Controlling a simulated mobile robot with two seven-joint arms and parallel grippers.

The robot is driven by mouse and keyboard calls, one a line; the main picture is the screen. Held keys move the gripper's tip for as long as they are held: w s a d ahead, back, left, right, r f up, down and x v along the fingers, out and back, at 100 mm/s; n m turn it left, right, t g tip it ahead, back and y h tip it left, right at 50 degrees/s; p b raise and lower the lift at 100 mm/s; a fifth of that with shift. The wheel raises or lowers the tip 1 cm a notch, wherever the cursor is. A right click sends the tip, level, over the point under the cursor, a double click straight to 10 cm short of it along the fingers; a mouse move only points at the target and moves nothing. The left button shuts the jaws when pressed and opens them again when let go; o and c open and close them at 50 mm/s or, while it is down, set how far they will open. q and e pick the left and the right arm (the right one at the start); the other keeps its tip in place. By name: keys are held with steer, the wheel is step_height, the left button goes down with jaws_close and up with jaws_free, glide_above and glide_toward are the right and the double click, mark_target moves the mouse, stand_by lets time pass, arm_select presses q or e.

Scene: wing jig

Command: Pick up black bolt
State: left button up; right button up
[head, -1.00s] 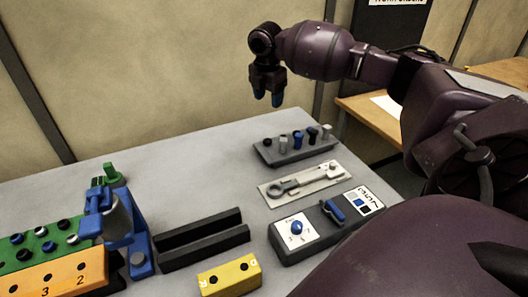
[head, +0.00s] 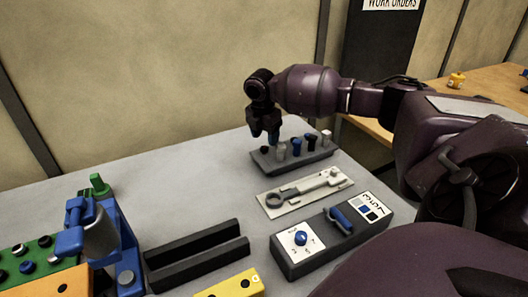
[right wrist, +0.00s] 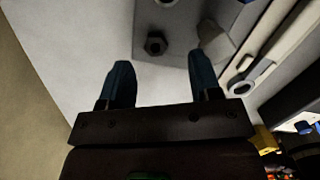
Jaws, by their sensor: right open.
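A grey bolt rack (head: 262,164) stands at the back right of the table with a row of bolts. A short black bolt (head: 264,150) sits at its left end. In the right wrist view this black bolt (right wrist: 155,44) shows as a dark hex head, lying ahead of and between the fingertips, apart from them. Another dark bolt (head: 311,143) stands taller, farther right in the rack. My right gripper (head: 265,139) points down, open and empty, just above the rack's left end; its blue-tipped fingers also show in the right wrist view (right wrist: 161,75). My left gripper is not in view.
A grey bolt (head: 281,151), a blue bolt (head: 297,148) and a pale bolt (head: 326,138) share the rack. In front lie a plate with a wrench (head: 310,184) and a control box (head: 290,265). A blue clamp (head: 124,255) and black rails (head: 198,258) are left. The back-middle tabletop is clear.

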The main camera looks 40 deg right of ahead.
steer(key=f, duration=0.4)
steer(key=shift+w+b, duration=0.35)
steer(key=shift+b, duration=0.05)
steer(key=shift+d+f, duration=0.1)
steer(key=shift+f, duration=0.2)
steer(key=c, duration=1)
step_height(320, 180, up, 13)
steer(key=p, duration=0.2)
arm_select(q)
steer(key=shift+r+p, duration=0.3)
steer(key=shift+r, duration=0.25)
arm_select(e)
step_height(320, 180, up, 7)
glide_above(264, 147)
steer(key=shift+s, duration=0.1)
